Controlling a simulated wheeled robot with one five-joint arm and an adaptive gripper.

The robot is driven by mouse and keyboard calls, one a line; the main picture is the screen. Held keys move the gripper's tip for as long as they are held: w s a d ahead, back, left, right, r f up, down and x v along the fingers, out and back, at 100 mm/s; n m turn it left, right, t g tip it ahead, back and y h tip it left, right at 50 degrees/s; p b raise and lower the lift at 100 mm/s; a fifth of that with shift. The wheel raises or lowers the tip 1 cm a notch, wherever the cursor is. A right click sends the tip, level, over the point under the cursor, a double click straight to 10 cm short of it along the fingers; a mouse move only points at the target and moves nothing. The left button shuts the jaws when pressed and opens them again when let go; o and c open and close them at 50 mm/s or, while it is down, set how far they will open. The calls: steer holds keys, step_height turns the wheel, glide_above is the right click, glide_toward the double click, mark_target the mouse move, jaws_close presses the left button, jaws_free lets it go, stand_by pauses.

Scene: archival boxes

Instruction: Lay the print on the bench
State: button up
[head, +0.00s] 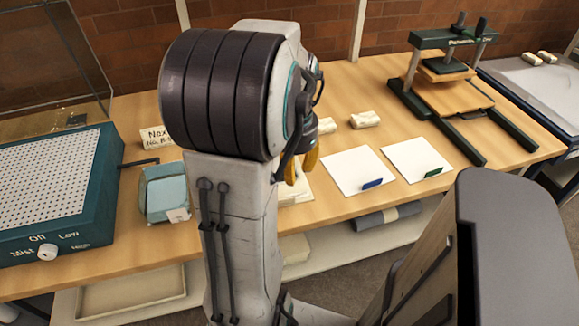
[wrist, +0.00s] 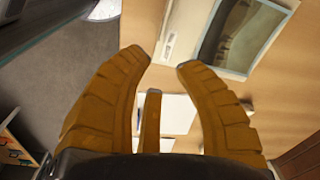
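My gripper (head: 301,168) is largely hidden behind my arm in the head view, with yellow-brown fingers showing above the bench (head: 330,208). In the wrist view the fingers (wrist: 163,63) are spread with a clear gap and nothing between the tips. A dark, picture-like rectangle with a pale border (wrist: 232,38) lies beyond the right fingertip. I cannot tell whether it is the print or a box interior. A pale blue box (head: 166,192) with a white label stands on the bench left of my arm. A pale flat thing (head: 302,190) under the gripper is partly hidden.
Two white sheets, one with a blue tab (head: 352,168) and one with a green tab (head: 416,157), lie to the right. A green press (head: 455,80) stands behind them. A teal perforated unit (head: 60,195) fills the left end. Small pale blocks (head: 364,119) lie further back.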

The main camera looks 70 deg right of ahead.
steer(key=w+a+r+n+t, duration=0.1)
steer(key=w+a+r+n, duration=0.2)
steer(key=w+a+n, duration=0.9)
steer(key=w+a+n+t, duration=0.1)
steer(key=a+n+t, duration=0.1)
steer(key=a+n, duration=0.9)
steer(key=shift+w+a+f+y, duration=0.25)
steer(key=shift+w+a+y, duration=0.1)
steer(key=shift+a, duration=3.95)
step_height(320, 180, up, 8)
steer(key=p, duration=0.7)
